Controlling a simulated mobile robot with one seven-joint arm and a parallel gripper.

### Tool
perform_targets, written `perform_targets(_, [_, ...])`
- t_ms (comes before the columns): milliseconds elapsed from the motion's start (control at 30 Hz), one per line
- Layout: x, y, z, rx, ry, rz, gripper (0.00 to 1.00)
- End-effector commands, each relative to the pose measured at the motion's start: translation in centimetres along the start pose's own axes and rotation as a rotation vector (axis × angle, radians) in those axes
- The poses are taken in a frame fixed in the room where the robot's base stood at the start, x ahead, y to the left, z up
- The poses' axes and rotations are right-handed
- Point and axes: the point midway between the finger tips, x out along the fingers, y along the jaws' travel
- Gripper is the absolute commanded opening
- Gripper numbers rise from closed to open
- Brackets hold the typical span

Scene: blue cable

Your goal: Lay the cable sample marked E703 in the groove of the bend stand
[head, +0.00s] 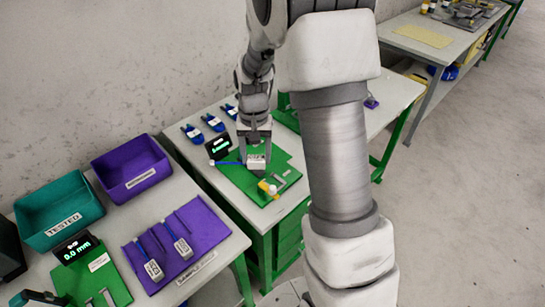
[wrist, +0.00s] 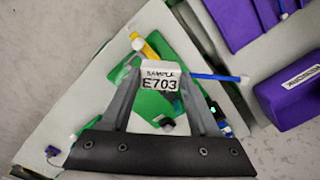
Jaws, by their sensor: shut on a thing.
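The cable sample E703 is a white block (wrist: 160,80) with a blue cable (wrist: 215,77) running out to the right in the wrist view, ending in a white tip. My gripper (wrist: 160,92) is shut on the block. In the head view the held block (head: 257,163) is over the green mat (head: 235,183) on the middle table, its cable pointing left. A yellow and white piece (head: 268,189) with a grey bracket (head: 285,176) is on that mat, nearer the front; it may be the bend stand. I cannot make out its groove.
A display (head: 218,147) stands at the mat's back left, with several blue items (head: 212,122) behind. On the left table, two other samples lie on a purple mat (head: 205,232), near a teal TESTED bin (head: 58,237) and a purple bin (head: 135,195).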

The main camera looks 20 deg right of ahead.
Motion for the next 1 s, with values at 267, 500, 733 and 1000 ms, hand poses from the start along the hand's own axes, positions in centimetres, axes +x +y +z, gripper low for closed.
perform_targets(267, [5.1, 3.7, -4.3, 0.57, 0.003, 0.002, 0.04])
perform_targets(500, [6.2, 5.0, -5.5, 0.765, 0.008, 0.002, 0.04])
perform_targets(733, [7.2, 5.0, -5.5, 0.772, 0.007, 0.003, 0.04])
perform_targets(1000, [9.7, 5.1, -5.5, 0.77, 0.006, 0.004, 0.04])
